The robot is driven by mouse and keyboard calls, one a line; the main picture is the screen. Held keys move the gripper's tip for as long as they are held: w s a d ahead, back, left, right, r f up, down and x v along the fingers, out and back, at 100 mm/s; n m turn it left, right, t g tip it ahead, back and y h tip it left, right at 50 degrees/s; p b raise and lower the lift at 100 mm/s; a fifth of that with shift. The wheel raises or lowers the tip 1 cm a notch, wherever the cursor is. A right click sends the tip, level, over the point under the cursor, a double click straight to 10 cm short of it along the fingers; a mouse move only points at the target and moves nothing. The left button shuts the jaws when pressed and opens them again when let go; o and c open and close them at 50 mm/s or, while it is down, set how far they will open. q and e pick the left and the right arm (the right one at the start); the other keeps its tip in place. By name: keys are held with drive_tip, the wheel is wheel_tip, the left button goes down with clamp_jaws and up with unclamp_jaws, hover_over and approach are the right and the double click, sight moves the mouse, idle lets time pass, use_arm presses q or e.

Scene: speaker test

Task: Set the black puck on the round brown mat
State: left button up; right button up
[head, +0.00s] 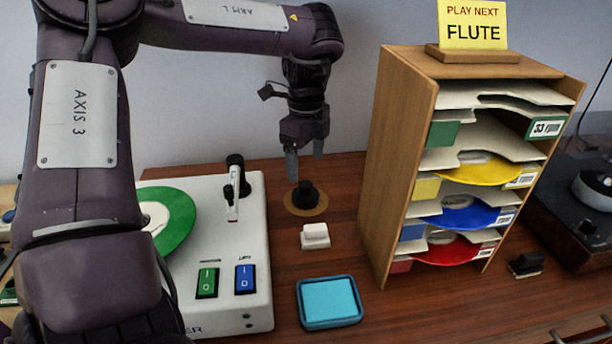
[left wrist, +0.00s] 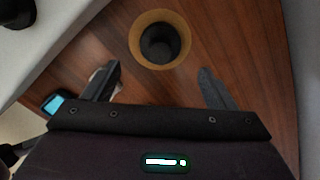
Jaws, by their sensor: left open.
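The black puck (head: 306,192) stands upright on the round brown mat (head: 291,209), inside its rim. In the left wrist view the puck (left wrist: 160,43) sits near the middle of the mat (left wrist: 137,57), with brown rim showing all around. My left gripper (head: 305,165) hangs above the puck with its fingers apart and empty. In the left wrist view its two fingers (left wrist: 160,84) are spread, and the puck lies beyond them, apart from both. My right gripper is not in view.
A white record player (head: 222,240) with a green record (head: 176,222) stands left of the mat. A white block (head: 315,236) and a blue tray (head: 329,281) lie in front. A wooden record rack (head: 400,140) stands to the right, with a dark turntable (head: 585,195) beyond.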

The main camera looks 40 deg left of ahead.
sight(306, 184)
use_arm(q)
wheel_tip(306, 184, up, 4)
drive_tip(key=shift+r, duration=0.1)
idle(0.7)
